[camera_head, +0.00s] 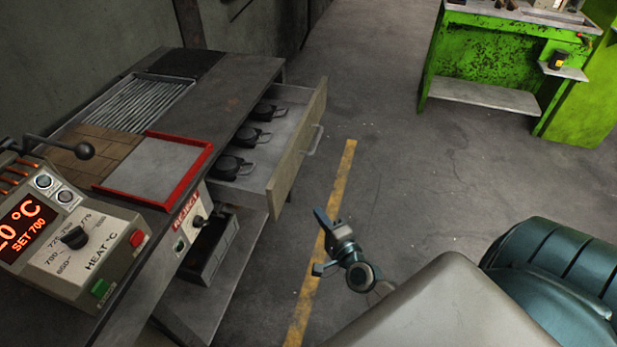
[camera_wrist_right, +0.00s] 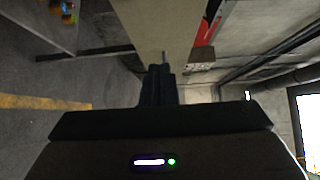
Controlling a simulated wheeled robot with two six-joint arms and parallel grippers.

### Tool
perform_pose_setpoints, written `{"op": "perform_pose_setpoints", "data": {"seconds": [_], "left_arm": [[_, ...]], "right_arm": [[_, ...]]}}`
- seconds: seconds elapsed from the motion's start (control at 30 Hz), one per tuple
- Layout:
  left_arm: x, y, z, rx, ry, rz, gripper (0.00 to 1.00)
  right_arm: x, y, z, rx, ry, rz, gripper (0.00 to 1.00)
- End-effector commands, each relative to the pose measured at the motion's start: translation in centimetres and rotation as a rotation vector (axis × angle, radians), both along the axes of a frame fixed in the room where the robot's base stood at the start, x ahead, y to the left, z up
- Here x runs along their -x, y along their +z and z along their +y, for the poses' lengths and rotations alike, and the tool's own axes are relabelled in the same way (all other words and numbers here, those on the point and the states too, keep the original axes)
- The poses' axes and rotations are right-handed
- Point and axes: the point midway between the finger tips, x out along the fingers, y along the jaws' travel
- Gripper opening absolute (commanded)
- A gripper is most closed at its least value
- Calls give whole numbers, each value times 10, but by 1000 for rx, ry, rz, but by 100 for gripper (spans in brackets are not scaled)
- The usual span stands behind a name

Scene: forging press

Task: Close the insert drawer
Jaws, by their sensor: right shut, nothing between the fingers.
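The insert drawer (camera_head: 300,150) is pulled out from the right side of the workbench, with a pale wooden front and a metal bar handle (camera_head: 314,140). Several black inserts (camera_head: 232,166) lie in a row inside it. My right gripper (camera_head: 326,222) is shut and empty, in front of the drawer and apart from its handle in the head view. In the right wrist view its dark fingers (camera_wrist_right: 160,84) are together, pointing toward a tan panel (camera_wrist_right: 155,25) that looks like the drawer front. Contact cannot be told there. My left gripper is not in view.
The workbench (camera_head: 226,95) carries a red-edged plate (camera_head: 160,165) and a heat control box (camera_head: 75,240). An open grey bin (camera_head: 212,255) sits below the drawer. A yellow line (camera_head: 343,185) crosses the floor. A green machine (camera_head: 500,58) stands far right; the floor between is clear.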

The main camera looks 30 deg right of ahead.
Motion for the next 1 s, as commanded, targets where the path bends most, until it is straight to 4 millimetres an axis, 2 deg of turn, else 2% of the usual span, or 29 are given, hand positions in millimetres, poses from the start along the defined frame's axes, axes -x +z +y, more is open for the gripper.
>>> {"op": "perform_pose_setpoints", "data": {"seconds": [0.4, 0.63, 1.0], "left_arm": [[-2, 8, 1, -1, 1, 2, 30], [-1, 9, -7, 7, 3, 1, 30], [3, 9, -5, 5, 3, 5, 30]], "right_arm": [[-85, 2, -5, 2, 0, -1, 0], [-106, 0, 16, 2, 0, 1, 0], [-110, 0, 20, 4, 0, 1, 0]]}}
